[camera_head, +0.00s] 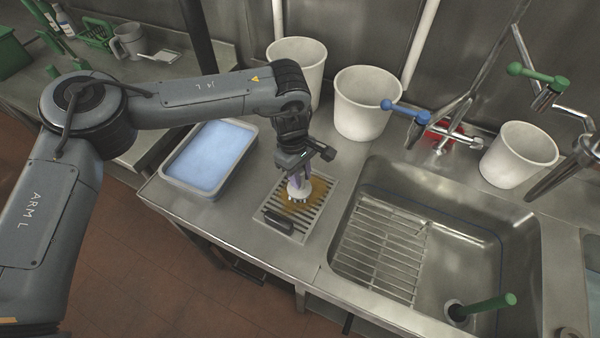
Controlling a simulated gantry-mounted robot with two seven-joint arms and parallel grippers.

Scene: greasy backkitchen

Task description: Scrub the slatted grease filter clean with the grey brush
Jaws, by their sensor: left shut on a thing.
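The slatted grease filter (304,222) lies flat on the steel counter, just left of the sink. A brown-orange grease patch (317,190) covers its far half, and a dark handle shows at its near left edge. My left gripper (300,180) points down over the filter, shut on the brush (298,193). The brush looks pale with a purplish-grey upper part, and its head is at the greasy slats. I cannot tell whether its bristles touch them. My right gripper is not in view.
A tub of blue liquid (166,169) stands left of the filter. White buckets (361,105) stand behind, another (518,156) at the right. The sink (470,225) holds a wire rack (376,262) and a green-handled drain piece (486,306).

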